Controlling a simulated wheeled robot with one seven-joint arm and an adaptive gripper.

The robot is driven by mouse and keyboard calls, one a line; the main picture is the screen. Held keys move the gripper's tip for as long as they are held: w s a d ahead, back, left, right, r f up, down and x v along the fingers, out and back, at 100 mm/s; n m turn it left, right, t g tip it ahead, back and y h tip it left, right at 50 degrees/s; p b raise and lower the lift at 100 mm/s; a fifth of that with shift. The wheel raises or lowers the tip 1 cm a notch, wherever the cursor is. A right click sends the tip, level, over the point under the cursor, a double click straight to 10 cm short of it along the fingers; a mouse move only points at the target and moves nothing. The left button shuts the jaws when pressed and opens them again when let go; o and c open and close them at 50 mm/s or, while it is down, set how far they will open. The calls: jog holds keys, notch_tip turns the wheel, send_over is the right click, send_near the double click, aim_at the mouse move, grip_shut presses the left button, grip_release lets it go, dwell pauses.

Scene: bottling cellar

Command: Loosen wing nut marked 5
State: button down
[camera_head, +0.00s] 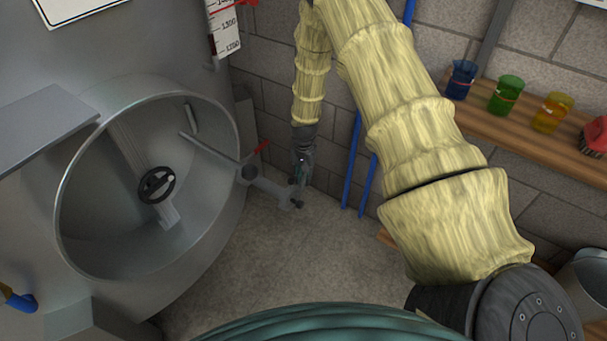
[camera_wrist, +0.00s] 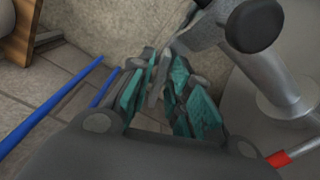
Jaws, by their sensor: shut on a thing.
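My gripper (camera_head: 300,174) is at the end of the grey pipe fitting (camera_head: 268,187) that sticks out from the tank on the left. In the wrist view the teal-padded fingers of my gripper (camera_wrist: 162,84) stand on both sides of a thin grey metal wing (camera_wrist: 157,78) and are shut on it. It looks like a wing of the wing nut. No number 5 is readable on it, and the rest of the nut is hidden by the fingers or too small to make out. A dark round knob (camera_wrist: 255,25) shows close to the right finger.
The steel tank (camera_head: 210,250) has an open round manway with a handwheel (camera_head: 156,185). Blue poles (camera_head: 367,185) lean on the wall right of my gripper. A wooden shelf (camera_head: 530,140) holds coloured beakers. The floor below is clear.

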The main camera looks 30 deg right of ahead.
jog(key=n+p, duration=0.1)
jog(key=n, duration=0.2)
jog(key=shift+s+n, duration=0.1)
jog(key=shift+n, duration=0.2)
jog(key=n, duration=0.3)
jog(key=shift+d+n, duration=0.2)
jog(key=shift+n, duration=0.2)
jog(key=n+p, duration=0.1)
jog(key=n, duration=0.5)
jog(key=shift+d, duration=0.15)
jog(key=c, duration=1.4)
grip_release()
notch_tip(320, 180, up, 12)
